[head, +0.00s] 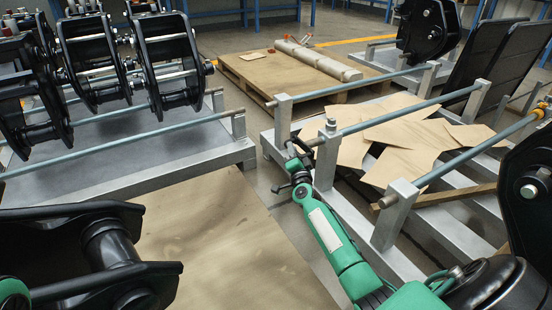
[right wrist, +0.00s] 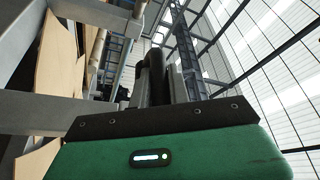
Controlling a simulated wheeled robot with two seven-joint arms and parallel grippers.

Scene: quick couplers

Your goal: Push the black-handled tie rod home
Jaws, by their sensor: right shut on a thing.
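The tie rod (head: 400,111) is a grey bar lying across the right rack, through the tops of its middle posts. Its near end carries a black handle (head: 299,148), left of the near post (head: 327,158). My right gripper (head: 299,166) is shut on the handle, its green arm reaching in from the lower right. In the right wrist view the dark handle (right wrist: 156,72) stands upright between the fingers above my green gripper body. The jaws partly hide it. How far the rod sits in the posts is hard to tell. My left gripper is not in view.
Parallel rods (head: 345,87) lie in front of and behind it on the rack. Brown cardboard sheets (head: 405,145) lie below. Black couplers (head: 90,55) hang on the left rack; another (head: 530,190) stands at right. A wooden pallet (head: 245,72) is behind. Bare board (head: 215,235) lies left.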

